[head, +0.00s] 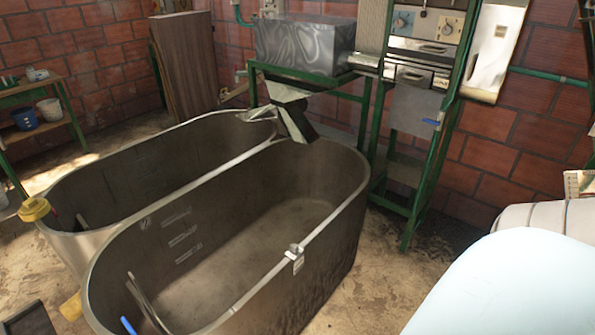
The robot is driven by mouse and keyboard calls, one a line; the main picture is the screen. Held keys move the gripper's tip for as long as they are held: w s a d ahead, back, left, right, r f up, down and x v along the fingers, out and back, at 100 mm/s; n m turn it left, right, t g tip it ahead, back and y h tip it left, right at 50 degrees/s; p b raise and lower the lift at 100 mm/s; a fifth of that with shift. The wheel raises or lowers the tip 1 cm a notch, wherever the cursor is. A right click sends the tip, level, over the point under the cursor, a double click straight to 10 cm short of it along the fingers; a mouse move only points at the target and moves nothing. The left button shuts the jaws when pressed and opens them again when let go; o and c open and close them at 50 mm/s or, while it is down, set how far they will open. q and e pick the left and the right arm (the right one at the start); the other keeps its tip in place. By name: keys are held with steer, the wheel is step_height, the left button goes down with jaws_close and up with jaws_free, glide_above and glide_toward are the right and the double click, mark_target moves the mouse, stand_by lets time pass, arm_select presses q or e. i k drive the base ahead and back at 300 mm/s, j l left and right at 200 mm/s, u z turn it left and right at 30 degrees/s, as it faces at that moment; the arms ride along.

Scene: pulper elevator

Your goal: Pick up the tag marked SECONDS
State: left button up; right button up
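A small pale tag (298,262) hangs on the near right rim of the front metal tank (345,215). Its lettering is too small to read. A beige card-like piece (579,184) with faint marks shows at the right edge, cut off by the frame; I cannot read it either. I cannot tell which one, if any, is marked SECONDS. Neither of my grippers is in view.
A second tank (75,185) stands behind the front one. A green-framed machine (305,45) with a metal chute is behind them. A striped sack-like shape (545,214) and a pale blue rounded surface fill the lower right. A low table (55,85) is at left.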

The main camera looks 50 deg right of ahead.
mark_target(296, 254)
steer(key=i+l, duration=0.1)
steer(key=l, duration=0.6)
steer(key=i+l, duration=0.1)
steer(key=l, duration=0.65)
steer(key=i+l, duration=0.1)
steer(key=l, duration=0.6)
steer(key=i+u, duration=0.05)
